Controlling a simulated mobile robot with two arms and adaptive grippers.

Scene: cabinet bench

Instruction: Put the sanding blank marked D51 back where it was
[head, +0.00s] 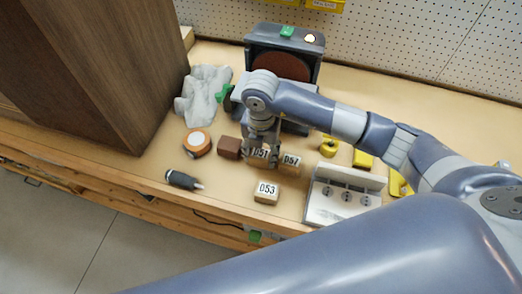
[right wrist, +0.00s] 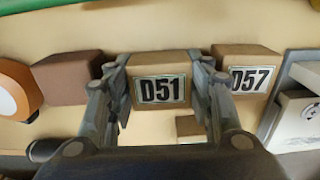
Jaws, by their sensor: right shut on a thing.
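The sanding blank marked D51 (head: 261,153) is a tan wooden block with a black-on-white label. It sits in the row between a dark brown block (head: 229,147) and the blank marked D57 (head: 290,161). My right gripper (head: 262,143) comes down from above and is shut on D51, partly hiding it in the head view. In the right wrist view D51 (right wrist: 160,90) is between the two fingers, label facing the camera. I cannot tell whether it touches the bench. The blank marked D53 (head: 267,191) lies nearer the front edge. My left gripper is out of view.
A disc sander (head: 286,45) stands behind the row. A grey cloth (head: 203,92), an orange-rimmed roll (head: 196,142) and a dark tool (head: 183,180) lie left. A grey holder (head: 342,196) and yellow items (head: 362,159) are right. A brown cabinet (head: 90,65) blocks the far left.

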